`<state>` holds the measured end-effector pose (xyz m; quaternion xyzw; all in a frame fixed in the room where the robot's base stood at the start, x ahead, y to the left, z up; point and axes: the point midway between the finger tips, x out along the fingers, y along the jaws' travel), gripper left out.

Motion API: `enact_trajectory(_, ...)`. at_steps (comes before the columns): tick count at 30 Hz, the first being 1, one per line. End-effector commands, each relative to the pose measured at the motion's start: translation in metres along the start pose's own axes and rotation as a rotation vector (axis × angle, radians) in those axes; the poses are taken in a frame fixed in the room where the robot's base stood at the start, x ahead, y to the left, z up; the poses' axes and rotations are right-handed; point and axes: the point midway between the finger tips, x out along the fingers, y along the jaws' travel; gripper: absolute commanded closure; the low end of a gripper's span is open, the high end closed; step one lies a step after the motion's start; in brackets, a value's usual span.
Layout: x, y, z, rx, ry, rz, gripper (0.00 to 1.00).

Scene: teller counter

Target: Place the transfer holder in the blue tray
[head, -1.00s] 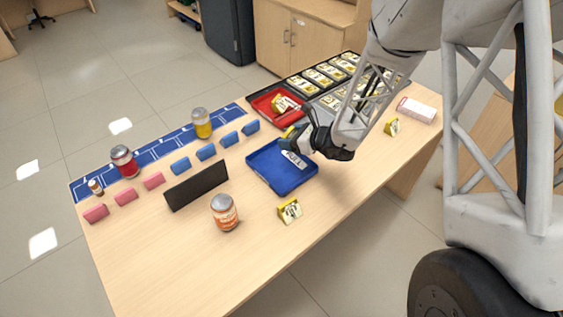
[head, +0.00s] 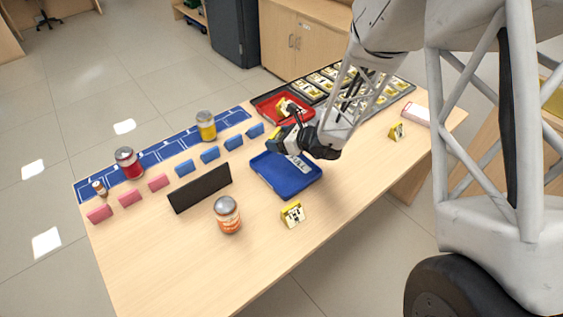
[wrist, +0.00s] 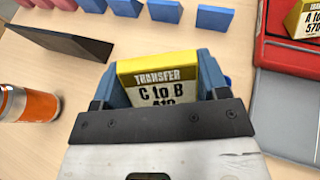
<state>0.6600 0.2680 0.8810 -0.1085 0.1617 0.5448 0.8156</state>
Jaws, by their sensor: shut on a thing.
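My gripper (head: 281,146) is shut on a yellow-and-white transfer holder, which shows in the wrist view (wrist: 160,83) between the two blue fingers. Its label reads "TRANSFER C to B"; the lower line is partly cut off by the gripper. In the head view the gripper is over the far edge of the blue tray (head: 285,183), seemingly above the table. The tray lies flat and its visible floor is bare but for a white label near the far side, partly covered by my arm. The gap between holder and tray is hard to judge.
A red tray (head: 262,113) with another holder is behind the gripper, beside dark racks of holders. A black panel (head: 200,187) and an orange-labelled jar (head: 228,215) stand left of the blue tray. Loose holders stand in front (head: 292,214) and right (head: 397,131).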

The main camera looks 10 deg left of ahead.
Motion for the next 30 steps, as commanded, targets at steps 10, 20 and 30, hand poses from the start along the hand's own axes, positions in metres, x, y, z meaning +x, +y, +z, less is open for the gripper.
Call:
enact_trajectory(10, 0.015, 0.000, -0.038, 0.003, 0.002, 0.001, 0.56)
enact_trajectory(20, 0.020, 0.000, -0.048, -0.001, 0.000, 0.000, 0.56)
enact_trajectory(30, 0.022, 0.000, -0.053, 0.001, 0.001, 0.001, 0.56)
